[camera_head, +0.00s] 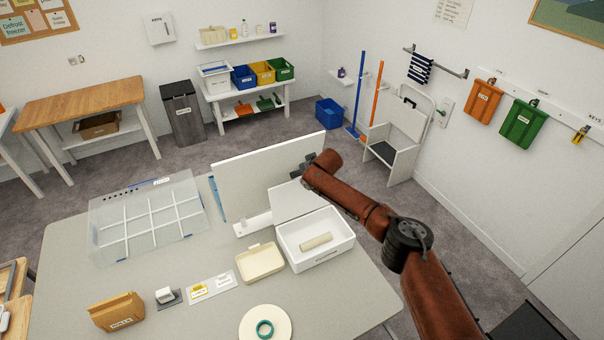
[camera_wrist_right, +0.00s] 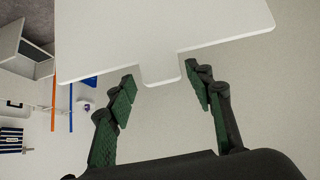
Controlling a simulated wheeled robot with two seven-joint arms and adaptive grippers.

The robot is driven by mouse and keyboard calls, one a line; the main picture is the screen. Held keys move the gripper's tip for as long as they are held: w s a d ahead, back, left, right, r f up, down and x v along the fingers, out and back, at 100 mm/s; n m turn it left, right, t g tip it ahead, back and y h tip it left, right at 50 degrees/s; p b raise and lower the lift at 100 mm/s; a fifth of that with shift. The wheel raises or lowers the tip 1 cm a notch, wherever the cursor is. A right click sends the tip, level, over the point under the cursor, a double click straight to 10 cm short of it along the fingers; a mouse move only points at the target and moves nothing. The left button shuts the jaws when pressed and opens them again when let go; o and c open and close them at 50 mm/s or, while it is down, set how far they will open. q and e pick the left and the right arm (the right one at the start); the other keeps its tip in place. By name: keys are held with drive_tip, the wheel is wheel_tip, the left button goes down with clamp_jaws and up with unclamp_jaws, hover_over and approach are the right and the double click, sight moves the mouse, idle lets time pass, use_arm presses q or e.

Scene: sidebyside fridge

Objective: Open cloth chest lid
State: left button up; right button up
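The white chest (camera_head: 330,257) stands on the grey table with a beige rolled cloth (camera_head: 316,241) inside. Its lid (camera_head: 297,201) is raised at the chest's back edge, so the inside shows from above. My right gripper (camera_head: 303,168) is at the top of the raised lid. In the right wrist view, a white panel (camera_wrist_right: 150,35) that looks like the lid has a small tab (camera_wrist_right: 161,76) pointing between my right gripper's (camera_wrist_right: 163,88) spread green-padded fingers. The fingers appear clear of the tab. My left gripper is not in view.
A white upright board (camera_head: 250,167) stands behind the chest. A cream box (camera_head: 260,264) is close beside it at the left. A clear divided case (camera_head: 150,222), a brown carton (camera_head: 117,312) and a tape roll (camera_head: 265,328) are also on the table.

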drive_tip(key=shift+o, duration=0.2)
drive_tip(key=shift+f, duration=0.15)
drive_tip(key=v, duration=1.2)
idle(0.4)
